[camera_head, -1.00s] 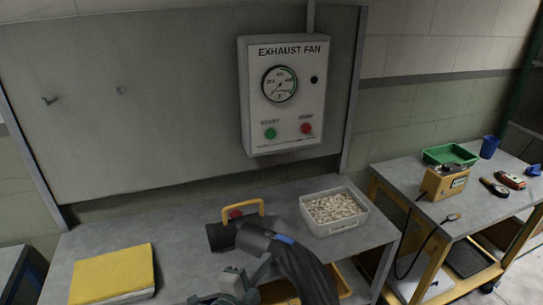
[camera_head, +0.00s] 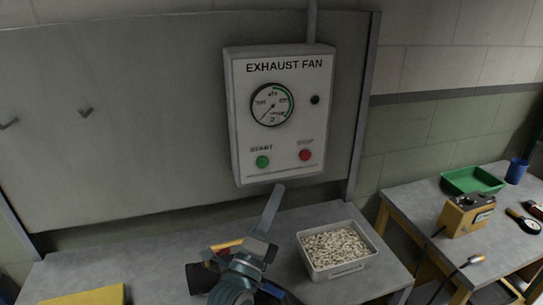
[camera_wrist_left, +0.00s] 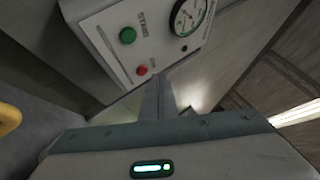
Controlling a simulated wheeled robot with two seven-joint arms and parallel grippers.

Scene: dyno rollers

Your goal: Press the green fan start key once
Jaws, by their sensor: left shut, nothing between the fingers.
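The exhaust fan box (camera_head: 242,130) is mounted on the grey panel in the head view. Its round green start key (camera_head: 262,161) is at the lower left of its face and the red stop key (camera_head: 305,155) is to the right. My left gripper (camera_head: 278,190) is shut and empty, its fingers pointing up just below the box, apart from the green key. In the left wrist view the green key (camera_wrist_left: 128,36) and red key (camera_wrist_left: 142,70) show beyond the shut fingers (camera_wrist_left: 158,82). My right gripper is not in view.
A white bin (camera_head: 340,268) of pale pieces stands on the bench, right of my left gripper. A yellow pad (camera_head: 85,296) lies at the left. A side table at right holds a green tray (camera_head: 472,181), a yellow device (camera_head: 464,216) and a blue cup (camera_head: 516,171).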

